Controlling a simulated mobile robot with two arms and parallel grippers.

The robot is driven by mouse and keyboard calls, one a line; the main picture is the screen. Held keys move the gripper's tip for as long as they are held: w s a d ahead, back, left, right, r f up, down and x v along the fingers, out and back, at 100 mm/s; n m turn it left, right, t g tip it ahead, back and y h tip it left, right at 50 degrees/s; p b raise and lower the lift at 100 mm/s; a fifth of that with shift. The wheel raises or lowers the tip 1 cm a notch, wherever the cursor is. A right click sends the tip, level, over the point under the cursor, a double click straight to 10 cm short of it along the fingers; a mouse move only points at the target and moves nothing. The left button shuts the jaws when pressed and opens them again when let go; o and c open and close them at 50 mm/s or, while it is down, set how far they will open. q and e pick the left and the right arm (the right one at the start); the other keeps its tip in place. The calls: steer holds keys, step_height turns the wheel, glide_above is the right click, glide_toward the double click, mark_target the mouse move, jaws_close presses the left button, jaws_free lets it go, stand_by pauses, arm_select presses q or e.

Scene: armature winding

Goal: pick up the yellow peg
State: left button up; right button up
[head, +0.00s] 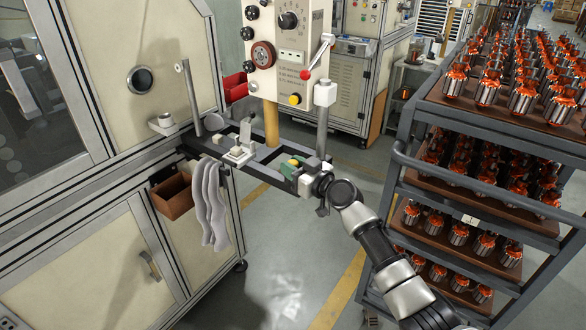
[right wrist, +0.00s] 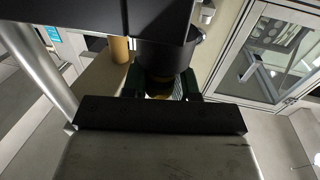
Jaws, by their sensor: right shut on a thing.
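My right gripper (head: 291,166) reaches in from the lower right to the end of the dark frame that sticks out from the machine. Its green fingers are shut on the yellow peg (head: 293,161), and only a small yellow patch of it shows between them. In the right wrist view, the right gripper (right wrist: 162,84) has a green finger on each side of a dark round part, with a bit of yellow low between them. Most of the peg is hidden, so I cannot tell whether it is clear of the frame. My left gripper is not in view.
A thick yellow post (head: 271,124) stands behind the dark frame (head: 262,172), under the control box (head: 290,60) with its red-knobbed lever. A white fixture (head: 238,153) sits on the frame. Grey gloves (head: 210,205) and a brown bin (head: 172,197) hang below. A rack (head: 400,165) of armatures stands right.

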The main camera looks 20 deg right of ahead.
mark_target(293, 161)
steer(key=shift+r, duration=0.45)
step_height(293, 161, up, 3)
steer(key=shift+f, duration=0.15)
steer(key=s+d+r+b, duration=0.3)
steer(key=d+r, duration=0.4)
steer(key=d, duration=0.4)
steer(key=shift+s+d+b, duration=0.15)
steer(key=shift+s+b, duration=0.05)
steer(key=shift+b, duration=0.25)
steer(key=shift+r, duration=0.1)
